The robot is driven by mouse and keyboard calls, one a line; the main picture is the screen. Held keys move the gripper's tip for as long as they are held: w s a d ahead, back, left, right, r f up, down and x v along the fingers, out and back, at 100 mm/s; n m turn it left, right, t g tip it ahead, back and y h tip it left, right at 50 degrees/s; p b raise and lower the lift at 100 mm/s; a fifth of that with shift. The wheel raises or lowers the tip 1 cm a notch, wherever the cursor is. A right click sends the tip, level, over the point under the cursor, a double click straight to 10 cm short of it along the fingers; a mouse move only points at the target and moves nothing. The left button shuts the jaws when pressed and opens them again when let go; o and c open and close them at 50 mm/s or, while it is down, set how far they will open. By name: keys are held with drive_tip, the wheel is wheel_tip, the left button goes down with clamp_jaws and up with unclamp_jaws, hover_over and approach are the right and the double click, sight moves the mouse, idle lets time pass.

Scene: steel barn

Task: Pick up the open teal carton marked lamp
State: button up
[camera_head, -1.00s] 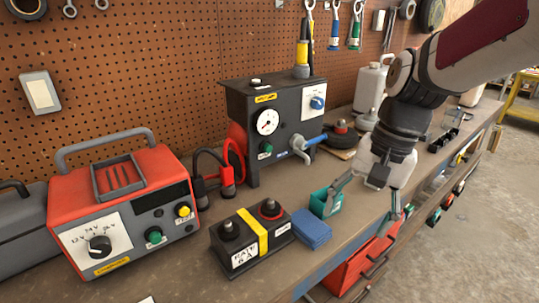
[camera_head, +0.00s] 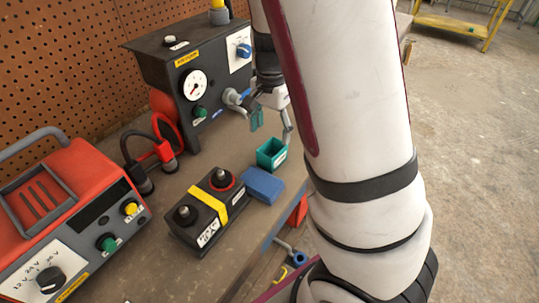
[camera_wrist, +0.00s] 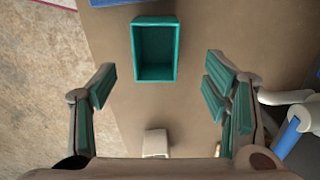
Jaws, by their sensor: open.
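The open teal carton (camera_head: 271,154) stands on the bench, next to a blue block, with its open top facing up. The wrist view looks down into the carton (camera_wrist: 155,50), which appears empty; no lamp marking can be read. My gripper (camera_wrist: 158,88) is open, with its teal-padded fingers spread wide. The carton lies ahead of the fingertips, roughly between their lines, and nothing is held. In the head view my gripper (camera_head: 271,121) is above and behind the carton, and my arm hides part of it.
The blue block (camera_head: 262,186) sits close beside the carton. A black battery with a yellow band (camera_head: 206,209) is left of it. A black gauge box with a grey tap (camera_head: 190,80) stands behind. A red charger (camera_head: 70,220) is at left. The bench edge is close on the right.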

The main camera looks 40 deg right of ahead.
sight(272, 149)
drive_tip(key=shift+s+f+b, duration=0.15)
drive_tip(key=shift+f+b, duration=0.15)
drive_tip(key=shift+f, duration=1.45)
drive_tip(key=shift+s+f+b, duration=0.15)
drive_tip(key=shift+f+b, duration=0.1)
drive_tip(key=shift+f, duration=1.5)
drive_tip(key=c, duration=1)
